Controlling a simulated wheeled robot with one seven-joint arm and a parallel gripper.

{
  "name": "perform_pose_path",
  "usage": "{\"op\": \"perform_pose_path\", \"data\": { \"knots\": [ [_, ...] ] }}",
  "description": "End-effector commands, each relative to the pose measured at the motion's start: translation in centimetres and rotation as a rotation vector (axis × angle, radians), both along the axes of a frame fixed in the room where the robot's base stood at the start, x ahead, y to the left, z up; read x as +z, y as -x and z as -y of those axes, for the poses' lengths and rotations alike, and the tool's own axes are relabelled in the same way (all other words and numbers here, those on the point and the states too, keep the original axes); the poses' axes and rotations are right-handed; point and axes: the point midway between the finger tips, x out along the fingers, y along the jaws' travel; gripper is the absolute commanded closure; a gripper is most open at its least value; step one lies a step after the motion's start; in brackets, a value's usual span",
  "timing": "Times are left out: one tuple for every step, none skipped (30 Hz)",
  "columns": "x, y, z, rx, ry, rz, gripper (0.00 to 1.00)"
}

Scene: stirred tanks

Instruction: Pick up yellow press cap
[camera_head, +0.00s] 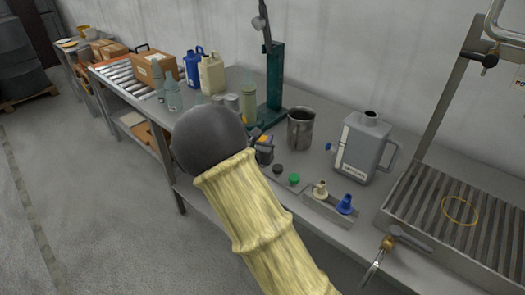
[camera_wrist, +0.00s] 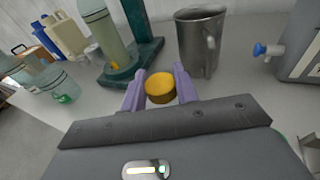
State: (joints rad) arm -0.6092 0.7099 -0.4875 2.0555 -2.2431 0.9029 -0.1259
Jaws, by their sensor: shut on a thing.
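The yellow press cap (camera_wrist: 160,88) is a short round cap, seen in the wrist view between the two purple fingers of my gripper (camera_wrist: 159,92). My gripper is shut on it. In the head view only a small yellow-orange bit of the cap (camera_head: 264,138) shows by my gripper (camera_head: 262,146), beyond my arm, which hides most of that spot. I cannot tell whether the cap is clear of the bench or still touching it.
A green press stand (camera_head: 275,85) stands just behind, with a green bottle (camera_head: 248,103) at its left. A metal jug (camera_head: 300,129) is close on the right. Farther right are a grey jerrycan (camera_head: 364,150), a small tray (camera_head: 328,210) with two nozzles, and a ribbed drain rack (camera_head: 477,215).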

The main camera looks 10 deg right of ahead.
Motion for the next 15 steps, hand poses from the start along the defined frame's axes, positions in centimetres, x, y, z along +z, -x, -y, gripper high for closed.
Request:
{"op": "perform_pose_path", "data": {
  "knots": [
    [0.8,0.0,0.0,0.001,-0.002,0.003,0.91],
    [1.1,0.0,0.0,0.001,-0.001,0.003,0.91],
    [1.5,0.0,0.0,0.001,-0.001,0.003,0.91],
    [1.6,0.0,0.0,0.001,0.0,0.002,0.91],
    [1.8,0.0,0.0,0.001,0.0,0.001,0.91],
    [1.8,0.0,0.0,0.001,0.001,0.0,0.91],
    [1.9,0.0,0.0,0.001,0.001,0.0,0.91],
    [1.9,0.0,0.0,0.001,0.001,0.0,0.91],
    [1.9,0.0,0.0,0.001,0.001,0.0,0.91],
    [1.8,0.0,0.0,0.001,0.001,0.0,0.91],
    [1.8,0.0,0.0,0.0,0.001,-0.001,0.91],
    [1.8,0.0,0.0,0.0,0.001,-0.001,0.91],
    [1.8,0.0,0.0,0.0,0.001,-0.001,0.91],
    [1.8,0.0,0.0,0.0,0.001,-0.001,0.91],
    [1.8,0.0,0.0,0.0,0.001,-0.001,0.91]
  ]
}}
